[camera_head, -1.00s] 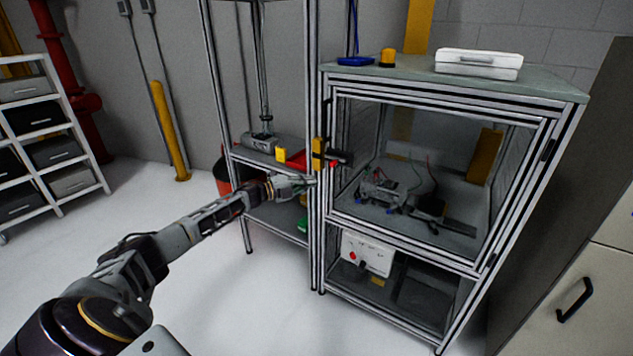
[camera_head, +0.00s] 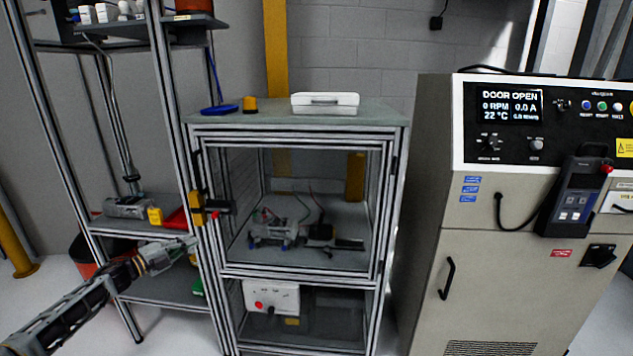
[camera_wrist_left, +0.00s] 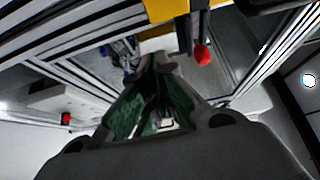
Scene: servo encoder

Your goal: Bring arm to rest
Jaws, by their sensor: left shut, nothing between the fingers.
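My left arm reaches in from the lower left in the head view. Its gripper (camera_head: 184,249) is shut and empty, beside the left front post of the framed cabinet (camera_head: 283,272), just below the yellow and black latch (camera_head: 199,208). In the left wrist view the shut fingers (camera_wrist_left: 165,72) point toward the cabinet, with a red knob (camera_wrist_left: 202,55) close by to the right of the fingertips. The cabinet's upper compartment holds a small device with cables (camera_head: 272,228). My right gripper is not in view.
An open shelf rack (camera_head: 160,286) stands at the left, close to my left forearm. A control cabinet with a screen (camera_head: 510,105) reading "DOOR OPEN" stands at the right. A white case (camera_head: 325,104) lies on the framed cabinet. A white box with a red button (camera_head: 272,297) sits in its lower compartment.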

